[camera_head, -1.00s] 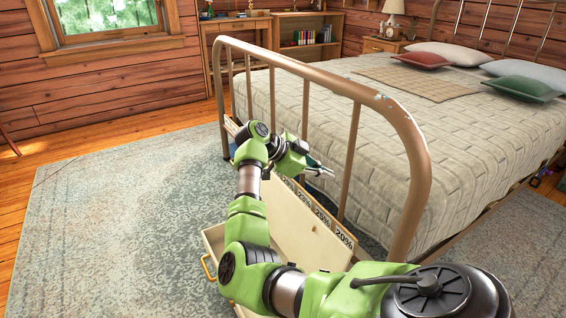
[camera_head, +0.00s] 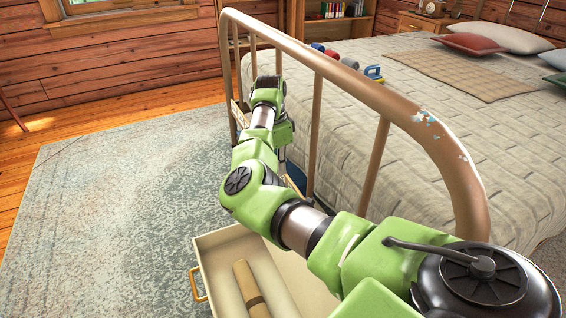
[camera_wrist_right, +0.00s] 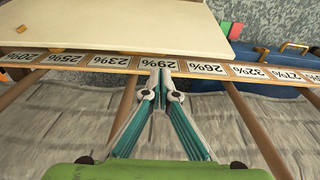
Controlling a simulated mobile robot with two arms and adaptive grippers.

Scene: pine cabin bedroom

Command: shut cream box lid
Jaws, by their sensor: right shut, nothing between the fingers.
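The cream box (camera_head: 207,250) stands open on the rug at the foot of the bed, with a gold handle (camera_head: 197,283) on its side and a tan roll (camera_head: 249,288) inside. Its cream lid (camera_wrist_right: 110,25) shows in the right wrist view as a flat panel with a small gold latch. In the head view the lid is hidden by my right arm. My right gripper (camera_wrist_right: 160,75) is shut and empty, its tips at a wooden strip with percent labels along the lid's edge. I cannot tell whether they touch. My left gripper is not in view.
The metal bed footboard (camera_head: 318,110) stands right beside my right arm, with the bedspread (camera_head: 480,150) behind it. A blue case (camera_wrist_right: 265,82) lies near the strip's right part. The rug (camera_head: 120,210) to the left is clear.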

